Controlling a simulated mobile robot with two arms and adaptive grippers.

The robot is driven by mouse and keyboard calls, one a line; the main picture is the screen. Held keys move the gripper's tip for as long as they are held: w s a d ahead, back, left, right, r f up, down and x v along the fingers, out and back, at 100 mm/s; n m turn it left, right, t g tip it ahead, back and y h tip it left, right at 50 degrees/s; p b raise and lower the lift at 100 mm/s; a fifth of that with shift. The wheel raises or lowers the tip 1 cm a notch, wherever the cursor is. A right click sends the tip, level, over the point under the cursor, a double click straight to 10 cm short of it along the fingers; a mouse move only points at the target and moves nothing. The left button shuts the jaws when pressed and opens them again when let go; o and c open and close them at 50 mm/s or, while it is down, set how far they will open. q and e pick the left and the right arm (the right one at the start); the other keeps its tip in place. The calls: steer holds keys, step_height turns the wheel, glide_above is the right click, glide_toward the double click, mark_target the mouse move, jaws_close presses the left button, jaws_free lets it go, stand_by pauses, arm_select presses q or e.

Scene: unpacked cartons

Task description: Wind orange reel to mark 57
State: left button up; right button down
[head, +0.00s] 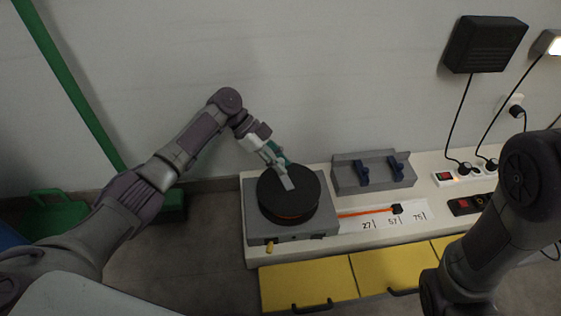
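The orange reel (303,205) is a drum with a wide black top disc on a grey base box (258,229); only a thin orange rim shows under the disc. An orange cord (365,212) runs from it to the right and ends in a black block (397,209). The block lies on a white scale strip (384,228) marked 27, 57 and 75, close to the line at 57. My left gripper (277,164) is over the disc, at a light grey bar on its top; its finger gap is unclear. My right arm is in view at the right, but its gripper is not.
A grey holder (346,175) with two blue levers stands behind the strip. Power strips with red switches (445,176) and cables lie at the right. A yellow drawer front (308,283) is below the bench. A small yellow knob (269,247) sticks out of the base box.

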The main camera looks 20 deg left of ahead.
arm_select(q)
steer(key=o, duration=0.5)
steer(key=shift+f, duration=0.1)
step_height(320, 180, up, 10)
steer(key=shift+r, duration=0.1)
